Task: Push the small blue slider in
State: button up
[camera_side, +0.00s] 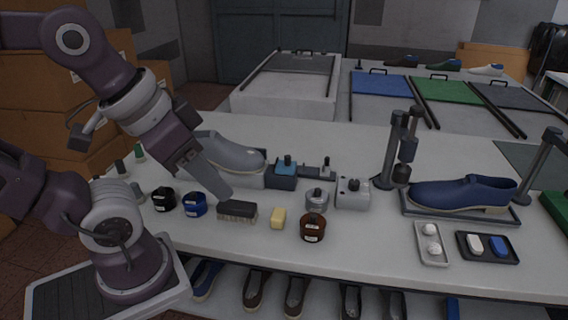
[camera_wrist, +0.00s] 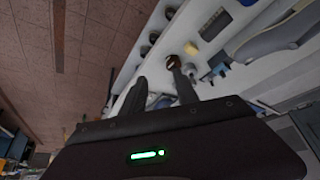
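The small blue slider (camera_side: 286,169) is a blue block with a black knob, seated on a dark housing (camera_side: 281,183) at the toe end of a grey shoe form (camera_side: 232,157). A metal rod with a black fitting (camera_side: 318,172) extends to its right. My gripper (camera_side: 222,193) is left of the slider in the side view, pointing down and right, apart from it, over the table by the shoe. In the wrist view its two dark fingers (camera_wrist: 160,92) stand apart with nothing between them. A small blue patch (camera_wrist: 222,68) shows near the grey form; I cannot tell if it is the slider.
A brush (camera_side: 237,210), yellow block (camera_side: 278,218), brown jar (camera_side: 312,228) and blue jar (camera_side: 195,204) stand along the front. A grey box with a knob (camera_side: 352,193) is right of the slider. A blue shoe (camera_side: 462,194) sits farther right.

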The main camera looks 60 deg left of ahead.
jog(key=shift+o, duration=0.3)
jog(key=w+a+r+n+g, duration=0.1)
jog(key=w+a+r+g, duration=0.2)
jog(key=w, duration=0.7)
jog(key=n+g, duration=0.3)
send_over(288, 156)
notch_tip(288, 156, down, 13)
jog(key=shift+f, duration=0.15)
jog(key=shift+n, duration=0.3)
notch_tip(288, 156, down, 8)
jog(key=shift+a+r, duration=0.15)
grip_shut()
